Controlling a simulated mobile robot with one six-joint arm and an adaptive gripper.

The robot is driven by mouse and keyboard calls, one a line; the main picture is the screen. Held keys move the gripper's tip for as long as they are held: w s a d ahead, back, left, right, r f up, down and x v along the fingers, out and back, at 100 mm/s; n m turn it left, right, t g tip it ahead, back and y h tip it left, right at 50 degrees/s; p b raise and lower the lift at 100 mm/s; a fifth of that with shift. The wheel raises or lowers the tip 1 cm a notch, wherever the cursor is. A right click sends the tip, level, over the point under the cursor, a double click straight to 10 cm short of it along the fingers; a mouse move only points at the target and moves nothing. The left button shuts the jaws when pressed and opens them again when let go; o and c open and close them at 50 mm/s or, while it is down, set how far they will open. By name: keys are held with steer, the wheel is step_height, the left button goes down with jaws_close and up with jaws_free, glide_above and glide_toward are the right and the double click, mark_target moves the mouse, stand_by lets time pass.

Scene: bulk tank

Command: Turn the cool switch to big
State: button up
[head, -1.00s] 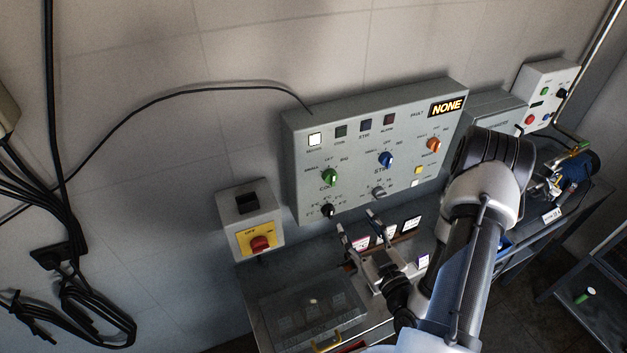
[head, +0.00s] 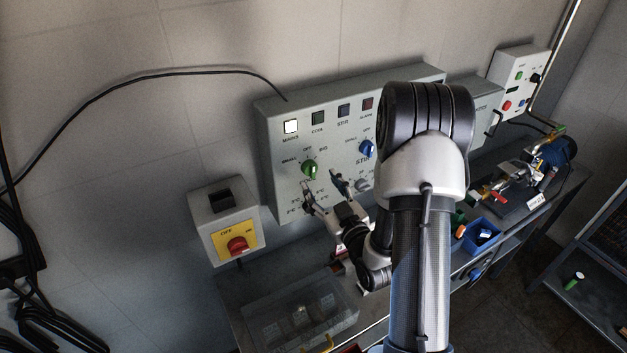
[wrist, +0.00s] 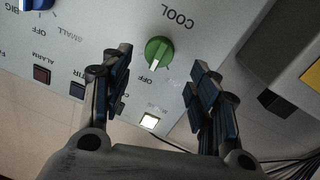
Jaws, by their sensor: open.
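The green cool switch (head: 309,169) is a round knob with a raised grip on the grey control panel (head: 284,206). In the wrist view the green knob (wrist: 158,53) sits beyond and between my fingers, with COOL printed on one side and OFF on the other. Its white pointer mark faces roughly toward OFF. My gripper (head: 322,188) is open and empty in front of the panel, just below the knob in the head view. In the wrist view my gripper (wrist: 158,90) has its two blue-padded fingers spread apart, and I see no contact with the knob.
A blue stir knob (head: 367,148) is to the right of the green one. A lit white mains lamp (head: 291,127) is above it. A box with a red rotary switch (head: 237,245) stands to the left. A clear-lidded case (head: 300,318) lies on the bench below.

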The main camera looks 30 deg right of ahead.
mark_target(314, 171)
steer(key=w, duration=0.6)
steer(key=shift+d, duration=0.15)
steer(key=shift+c, duration=0.2)
steer(key=c, duration=1)
steer(key=shift+c, duration=0.2)
steer(key=shift+m, duration=0.4)
steer(key=m+b, duration=0.3)
steer(key=m, duration=0.1)
steer(key=shift+d, duration=0.1)
steer(key=shift+r+m+g+b, duration=0.15)
steer(key=shift+m+b, duration=0.25)
steer(key=shift+m, duration=0.8)
steer(key=shift+m+g+b, duration=0.15)
steer(key=shift+m+b, duration=0.25)
steer(key=shift+m, duration=0.8)
